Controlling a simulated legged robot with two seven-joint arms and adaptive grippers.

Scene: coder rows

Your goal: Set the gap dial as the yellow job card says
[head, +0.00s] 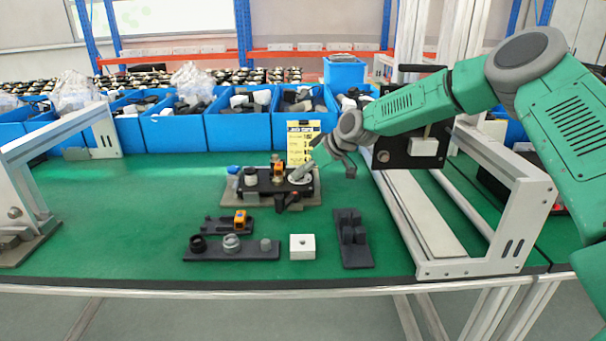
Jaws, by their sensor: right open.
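The yellow job card (301,131) stands upright behind the fixture, with a dark heading that reads like "JOB CARD"; its smaller lines are too small to read. A dark fixture (262,190) on a grey-brown base carries a small orange part, a blue-topped part at its left and a pale round part (299,180) at its right. I cannot tell for certain which part is the gap dial. My right gripper (310,170) is open, just above and beside the pale round part; whether it touches is unclear. My left gripper is out of view.
In front lie a dark holder with round parts (231,253), a small plate with an orange part (228,224), a white block (302,246) and a black block holder (352,238). Blue bins (240,131) line the back. A metal frame (450,268) stands right.

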